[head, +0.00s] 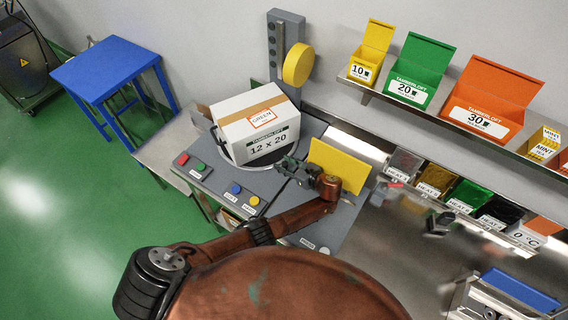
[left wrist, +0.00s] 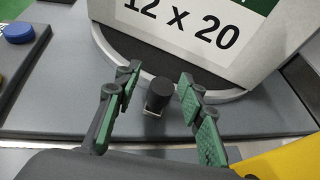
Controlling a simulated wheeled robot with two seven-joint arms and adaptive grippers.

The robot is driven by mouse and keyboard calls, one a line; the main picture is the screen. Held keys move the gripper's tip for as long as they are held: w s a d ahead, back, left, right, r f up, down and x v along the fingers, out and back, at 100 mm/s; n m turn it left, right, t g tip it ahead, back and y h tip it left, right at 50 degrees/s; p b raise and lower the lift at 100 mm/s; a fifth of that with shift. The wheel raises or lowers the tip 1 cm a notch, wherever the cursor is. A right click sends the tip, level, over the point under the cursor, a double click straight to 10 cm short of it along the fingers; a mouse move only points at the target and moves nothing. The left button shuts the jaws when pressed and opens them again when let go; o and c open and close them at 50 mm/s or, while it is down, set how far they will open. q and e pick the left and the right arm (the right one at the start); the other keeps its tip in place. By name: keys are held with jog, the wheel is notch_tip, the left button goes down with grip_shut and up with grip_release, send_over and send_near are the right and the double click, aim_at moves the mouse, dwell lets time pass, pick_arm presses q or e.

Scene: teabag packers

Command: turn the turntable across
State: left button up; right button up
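The turntable (head: 229,157) is a round dark plate with a light rim, set in a grey station top. It also shows in the left wrist view (left wrist: 128,46). A white carton (head: 258,121) marked "12 x 20" stands on it and hides most of the plate. A short black peg (left wrist: 159,93) stands at the turntable's near rim. My left gripper (head: 287,170) is at the near right side of the turntable. In the left wrist view its green-padded fingers (left wrist: 160,95) are apart, one on each side of the peg, with gaps visible. I cannot make out my right gripper.
A yellow plate (head: 338,165) stands close to the right of my left gripper. Red, green, blue and yellow buttons (head: 236,188) line the station's front left. A grey post (head: 285,50) with a yellow disc rises behind. A shelf (head: 425,105) with teabag boxes runs along the wall.

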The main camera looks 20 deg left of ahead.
pick_arm(q)
jog(key=v, duration=1.2)
jog(key=shift+r, duration=0.1)
